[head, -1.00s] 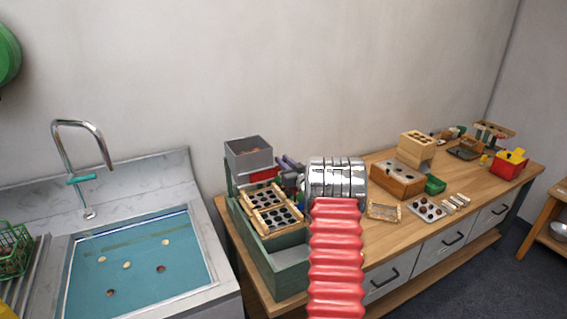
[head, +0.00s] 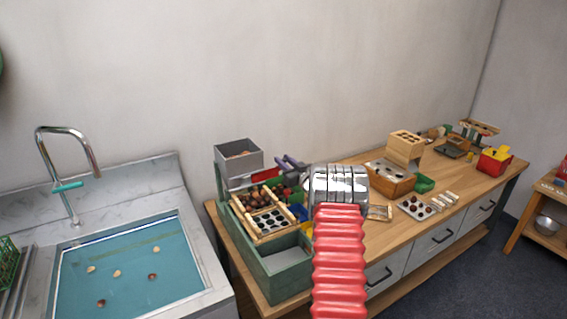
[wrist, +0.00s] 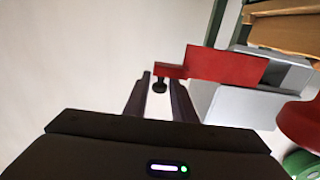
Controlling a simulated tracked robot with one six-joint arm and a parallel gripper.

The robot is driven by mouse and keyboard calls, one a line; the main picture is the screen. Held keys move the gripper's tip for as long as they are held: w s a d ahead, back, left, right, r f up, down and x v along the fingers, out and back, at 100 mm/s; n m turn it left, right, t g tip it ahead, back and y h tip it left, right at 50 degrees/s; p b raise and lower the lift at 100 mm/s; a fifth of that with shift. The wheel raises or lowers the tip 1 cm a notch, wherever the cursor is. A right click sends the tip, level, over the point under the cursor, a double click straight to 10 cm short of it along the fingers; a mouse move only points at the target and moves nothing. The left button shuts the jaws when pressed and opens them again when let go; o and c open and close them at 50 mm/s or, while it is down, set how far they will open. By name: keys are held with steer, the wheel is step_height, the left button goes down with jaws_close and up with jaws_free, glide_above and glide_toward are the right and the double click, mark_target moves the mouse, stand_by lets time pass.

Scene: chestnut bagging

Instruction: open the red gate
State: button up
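The red gate (head: 239,182) sits under the grey hopper (head: 240,156), which holds some chestnuts. In the wrist view the gate (wrist: 225,65) is a flat red plate with a narrow tab and a dark knob (wrist: 160,86). My gripper (wrist: 160,74) has its two fingers on either side of the knob, with visible gaps to it, so it looks open. In the head view my gripper (head: 284,162) is just right of the hopper. Chestnuts (head: 257,195) lie on the wooden-framed tray (head: 266,234) below the gate.
The tray rests on a green box (head: 282,262) at the bench's left end. A sink (head: 130,270) with floating chestnuts is to the left. Wooden blocks, a muffin-like tray (head: 415,206) and a red box (head: 494,162) stand farther right. My red sleeve covers the front middle.

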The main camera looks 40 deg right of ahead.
steer(key=v, duration=1.3)
steer(key=shift+s, duration=0.4)
stand_by(0.5)
steer(key=shift+a, duration=0.1)
steer(key=shift+g+h, duration=0.4)
steer(key=shift+g, duration=0.3)
steer(key=w+a+r, duration=0.2)
steer(key=a+r, duration=0.1)
steer(key=w+a+r, duration=0.1)
steer(key=r, duration=0.1)
steer(key=shift+a, duration=0.25)
steer(key=s+a+r+g, duration=0.2)
steer(key=a+r, duration=0.2)
steer(key=a, duration=0.5)
steer(key=s+a+r+g, duration=0.1)
steer(key=a+r+g, duration=0.1)
steer(key=a+r, duration=0.5)
steer(key=s+a+f+n+g+y, duration=0.1)
steer(key=s+a+f+g+y, duration=0.1)
steer(key=s+a, duration=1.2)
steer(key=s+a+f+n+g+y, duration=0.1)
steer(key=s+a+f+g, duration=0.3)
steer(key=s+a, duration=1)
steer(key=shift+s+a+f+g+y, duration=0.35)
steer(key=shift+a+y, duration=0.45)
steer(key=shift+a, duration=0.4)
